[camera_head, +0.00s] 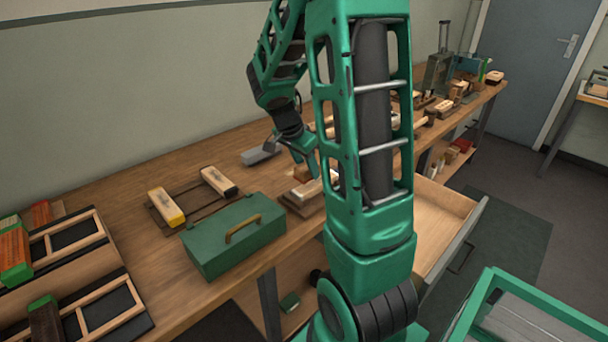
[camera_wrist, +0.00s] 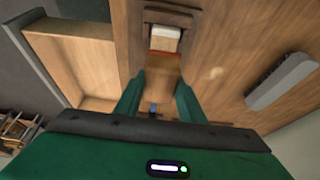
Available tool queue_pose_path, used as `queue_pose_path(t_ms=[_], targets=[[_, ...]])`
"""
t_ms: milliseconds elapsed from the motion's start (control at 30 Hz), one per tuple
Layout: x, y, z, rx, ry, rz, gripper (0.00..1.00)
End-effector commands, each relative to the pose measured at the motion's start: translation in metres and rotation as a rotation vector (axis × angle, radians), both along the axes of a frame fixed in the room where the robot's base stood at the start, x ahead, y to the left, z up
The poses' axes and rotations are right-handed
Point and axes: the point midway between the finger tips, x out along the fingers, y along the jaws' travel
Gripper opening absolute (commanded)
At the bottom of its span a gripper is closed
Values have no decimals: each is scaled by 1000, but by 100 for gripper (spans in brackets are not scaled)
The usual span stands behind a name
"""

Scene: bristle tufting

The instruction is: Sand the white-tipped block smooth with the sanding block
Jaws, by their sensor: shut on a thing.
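My gripper (camera_wrist: 159,95) is shut on a wooden block with a red strip along its far edge, which looks like the sanding block (camera_wrist: 165,66). The white-tipped block (camera_wrist: 165,39) sits in a dark brown wooden holder (camera_wrist: 171,17), just beyond the red edge. I cannot tell whether the two blocks touch. In the head view, the pale block (camera_head: 308,190) lies on its holder at the bench's front edge, partly hidden by my arm.
A grey block (camera_head: 260,154) lies behind the holder. A green toolbox (camera_head: 233,238) stands on the bench front, near two blocks (camera_head: 166,207) (camera_head: 219,181) on a dark rack. An open drawer (camera_head: 447,213) juts out at right. Wooden-framed trays (camera_head: 80,235) lie far left.

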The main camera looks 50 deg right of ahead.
Motion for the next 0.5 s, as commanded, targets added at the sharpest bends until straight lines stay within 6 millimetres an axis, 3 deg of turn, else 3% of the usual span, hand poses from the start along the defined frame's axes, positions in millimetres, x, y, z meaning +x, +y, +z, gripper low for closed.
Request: queue_pose_path(t_ms=[500], targets=[[-1,-3,40,-1,-1,-4,11]])
